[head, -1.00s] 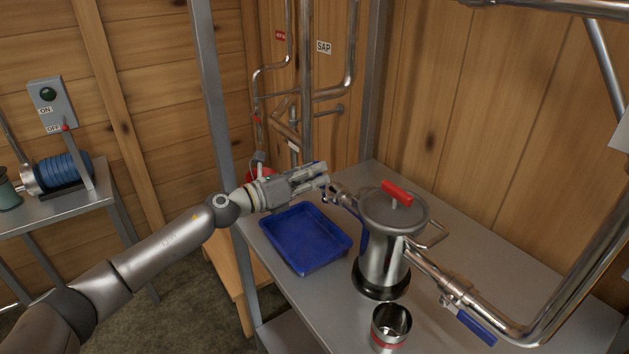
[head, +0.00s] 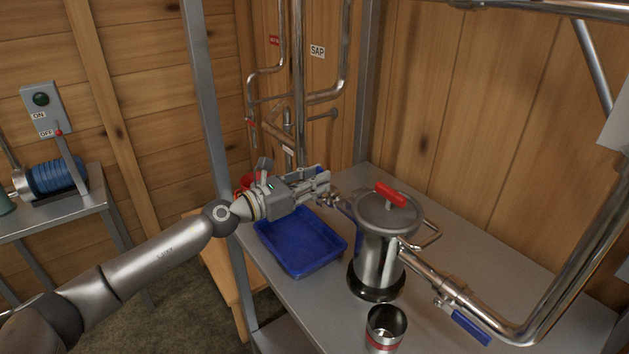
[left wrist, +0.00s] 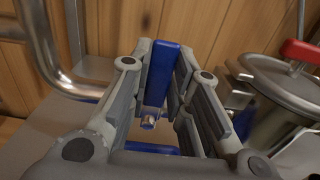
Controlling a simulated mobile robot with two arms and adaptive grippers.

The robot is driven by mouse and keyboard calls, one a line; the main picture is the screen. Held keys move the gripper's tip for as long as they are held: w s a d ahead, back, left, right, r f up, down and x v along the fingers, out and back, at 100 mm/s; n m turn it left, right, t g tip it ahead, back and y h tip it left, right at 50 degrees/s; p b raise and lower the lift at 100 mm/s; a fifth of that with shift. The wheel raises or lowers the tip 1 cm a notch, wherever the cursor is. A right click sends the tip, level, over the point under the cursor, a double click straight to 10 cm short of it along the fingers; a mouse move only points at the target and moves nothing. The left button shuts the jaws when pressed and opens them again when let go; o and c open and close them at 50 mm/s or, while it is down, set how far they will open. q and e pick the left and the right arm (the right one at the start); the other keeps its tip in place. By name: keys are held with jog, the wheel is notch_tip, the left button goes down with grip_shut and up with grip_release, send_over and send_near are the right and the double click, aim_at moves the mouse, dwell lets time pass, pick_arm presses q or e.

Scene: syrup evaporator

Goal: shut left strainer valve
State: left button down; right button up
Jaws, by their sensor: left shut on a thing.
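The strainer (head: 385,250) is a steel pot with a lid and a red lid handle (head: 391,194), standing on the steel table. It also shows at the right of the left wrist view (left wrist: 285,85). The left strainer valve (head: 337,200) sits on the short pipe at its left. My left gripper (head: 322,184) is at this valve, above the far edge of the blue tray. In the left wrist view its fingers are shut on the blue valve handle (left wrist: 161,75), which stands between them. In the head view the fingers mostly hide the handle. My right gripper is not in view.
A blue tray (head: 270,250) lies below my left gripper. A steel cup with a red band (head: 385,340) stands in front of the strainer. Another blue-handled valve (head: 468,325) is on the right pipe. A steel post (head: 205,110) rises beside my left arm.

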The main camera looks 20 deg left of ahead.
pick_arm(q)
jog(key=shift+f, duration=0.15)
jog(key=c, duration=1.3)
grip_release()
jog(key=shift+v, duration=6.05)
